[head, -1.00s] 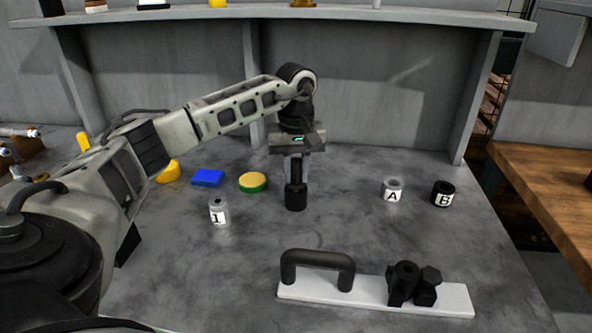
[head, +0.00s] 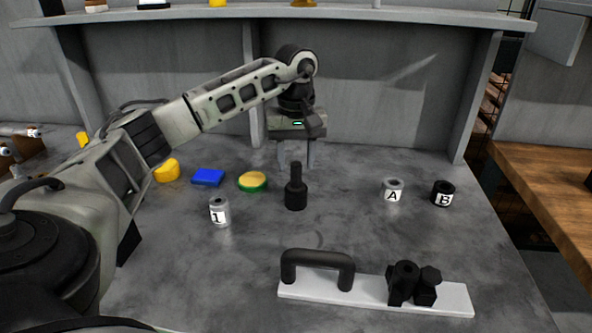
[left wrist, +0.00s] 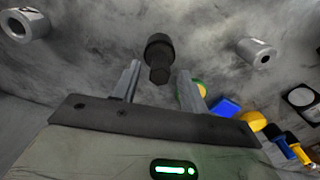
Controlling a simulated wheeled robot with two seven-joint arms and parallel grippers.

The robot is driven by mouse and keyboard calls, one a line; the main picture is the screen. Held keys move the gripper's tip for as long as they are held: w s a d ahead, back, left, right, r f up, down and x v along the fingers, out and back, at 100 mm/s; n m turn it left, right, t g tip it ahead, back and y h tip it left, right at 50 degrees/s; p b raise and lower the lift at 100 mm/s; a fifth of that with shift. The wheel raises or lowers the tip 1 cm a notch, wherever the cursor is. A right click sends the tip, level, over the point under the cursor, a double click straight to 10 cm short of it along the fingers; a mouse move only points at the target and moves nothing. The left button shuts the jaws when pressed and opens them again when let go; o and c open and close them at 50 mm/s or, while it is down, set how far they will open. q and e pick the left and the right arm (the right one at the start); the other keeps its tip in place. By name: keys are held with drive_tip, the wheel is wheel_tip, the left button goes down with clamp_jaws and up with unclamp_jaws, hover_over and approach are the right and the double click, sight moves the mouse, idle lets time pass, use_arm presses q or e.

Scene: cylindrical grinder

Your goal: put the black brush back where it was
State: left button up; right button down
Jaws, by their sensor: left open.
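The black brush (head: 296,194) stands upright on the grey table, with its thin handle up and its wide end down. In the left wrist view the brush (left wrist: 159,58) lies just past the fingertips. My right gripper is in neither view.
Left of the brush are a green-and-yellow disc (head: 253,182), a blue block (head: 208,177), a yellow piece (head: 168,171) and cylinder 1 (head: 219,212). Rings A (head: 393,190) and B (head: 443,194) stand right. A white plate (head: 372,294) with black handle lies in front.

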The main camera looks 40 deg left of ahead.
use_arm(q)
wheel_tip(320, 180, up, 9)
drive_tip(key=shift+p, duration=0.35)
drive_tip(key=shift+f, duration=0.1)
idle(0.3)
